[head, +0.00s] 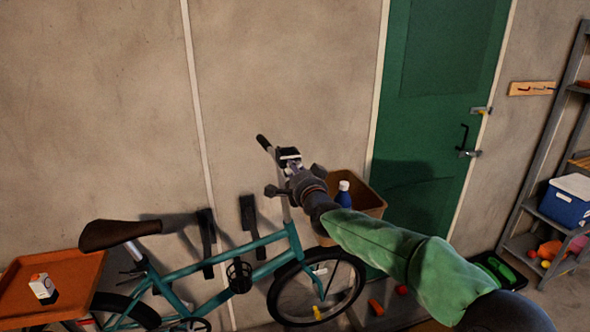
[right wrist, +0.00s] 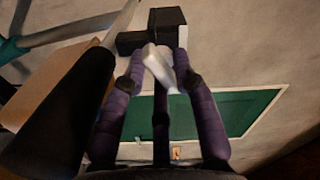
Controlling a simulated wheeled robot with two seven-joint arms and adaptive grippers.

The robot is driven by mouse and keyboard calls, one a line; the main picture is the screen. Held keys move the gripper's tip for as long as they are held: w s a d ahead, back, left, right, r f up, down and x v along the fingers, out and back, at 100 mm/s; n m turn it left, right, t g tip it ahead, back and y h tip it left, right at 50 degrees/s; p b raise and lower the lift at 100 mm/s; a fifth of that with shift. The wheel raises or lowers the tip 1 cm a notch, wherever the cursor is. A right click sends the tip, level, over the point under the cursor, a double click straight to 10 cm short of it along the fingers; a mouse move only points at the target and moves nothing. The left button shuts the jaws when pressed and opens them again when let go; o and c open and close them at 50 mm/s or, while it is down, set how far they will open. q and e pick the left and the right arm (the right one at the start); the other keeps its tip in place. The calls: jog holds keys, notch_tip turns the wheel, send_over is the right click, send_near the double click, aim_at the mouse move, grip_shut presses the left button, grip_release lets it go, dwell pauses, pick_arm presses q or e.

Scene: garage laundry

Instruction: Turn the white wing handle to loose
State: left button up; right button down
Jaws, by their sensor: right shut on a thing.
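The white wing handle (right wrist: 157,62) shows in the right wrist view, below a black block-shaped part (right wrist: 167,24). My right gripper (right wrist: 160,85) has its purple fingers on both sides of the white handle and is shut on it. In the head view my right gripper (head: 293,170) is at the handlebar of a teal bicycle (head: 262,242), close to a dark and white part (head: 288,154) on the bar. The gripper hides most of the handle there. My left gripper is in neither view.
A black handlebar grip (right wrist: 58,120) lies close to the left of my right gripper. A brown basket (head: 372,204) with a blue bottle (head: 343,194) is beside my right forearm. A green door (head: 430,110) and shelves (head: 530,200) stand to the right; an orange tray (head: 75,272) is at left.

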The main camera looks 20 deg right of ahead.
jog(key=n, duration=0.2)
jog(key=n+p, duration=0.1)
jog(key=n, duration=0.1)
jog(key=n+p, duration=0.1)
jog(key=n, duration=0.1)
jog(key=shift+f+n, duration=0.3)
jog(key=shift+f, duration=0.05)
jog(key=n+p, duration=0.2)
jog(key=n, duration=0.4)
dwell(0.4)
jog(key=c, duration=1.1)
grip_release()
jog(key=shift+d+r, duration=0.1)
jog(key=shift+c, duration=0.2)
jog(key=shift+d+r, duration=0.1)
jog(key=shift+r, duration=0.1)
jog(key=shift+s, duration=0.15)
